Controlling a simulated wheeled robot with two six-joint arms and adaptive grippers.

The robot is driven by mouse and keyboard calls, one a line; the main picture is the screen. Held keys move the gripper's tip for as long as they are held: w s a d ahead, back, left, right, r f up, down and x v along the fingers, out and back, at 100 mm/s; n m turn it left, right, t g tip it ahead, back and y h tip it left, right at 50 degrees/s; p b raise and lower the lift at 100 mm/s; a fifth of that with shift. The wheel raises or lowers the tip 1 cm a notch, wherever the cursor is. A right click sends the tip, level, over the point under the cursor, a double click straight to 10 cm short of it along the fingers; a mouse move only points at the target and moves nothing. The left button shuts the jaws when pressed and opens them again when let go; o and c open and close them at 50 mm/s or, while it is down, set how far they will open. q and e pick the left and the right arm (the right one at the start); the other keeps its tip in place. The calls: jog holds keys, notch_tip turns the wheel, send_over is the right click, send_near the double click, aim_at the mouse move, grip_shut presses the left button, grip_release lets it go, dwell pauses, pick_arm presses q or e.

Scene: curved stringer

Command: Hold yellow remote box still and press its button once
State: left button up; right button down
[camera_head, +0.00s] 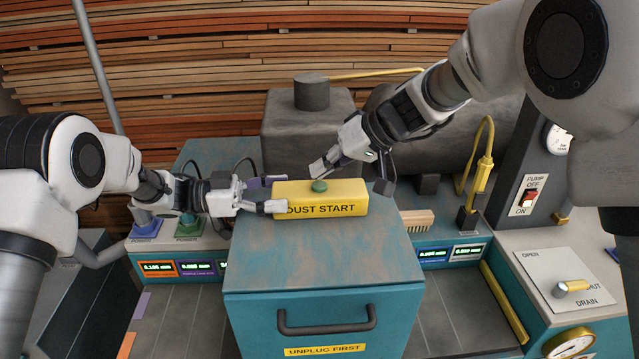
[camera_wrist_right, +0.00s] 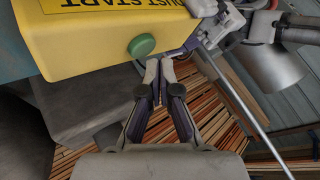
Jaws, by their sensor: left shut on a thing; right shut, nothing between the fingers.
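The yellow remote box (camera_head: 338,194), lettered "DUST START", lies on top of the teal cabinet (camera_head: 400,250). Its round green button (camera_head: 319,186) faces up and stands proud. My left gripper (camera_head: 268,194) is shut on the box's left end. My right gripper (camera_head: 318,168) is shut and empty, just behind and above the button in the head view. In the right wrist view the box (camera_wrist_right: 95,35) fills the upper left, the green button (camera_wrist_right: 142,45) shows, and the closed right fingertips (camera_wrist_right: 158,64) are close beside it; I cannot tell whether they touch.
A brush (camera_head: 417,220) lies right of the cabinet. A pump switch (camera_head: 526,201) and a drain lever (camera_head: 572,287) are at the right. Grey machinery (camera_head: 300,125) stands close behind the box. The cabinet top in front of the box is clear.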

aim_at(323, 185)
jog(key=shift+f, duration=0.35)
jog(key=shift+f, duration=0.45)
dwell(0.4)
jog(key=shift+r, duration=0.9)
jog(key=shift+r, duration=2.5)
pick_arm(q)
jog(key=o, duration=1.5)
pick_arm(e)
jog(key=shift+s, duration=0.1)
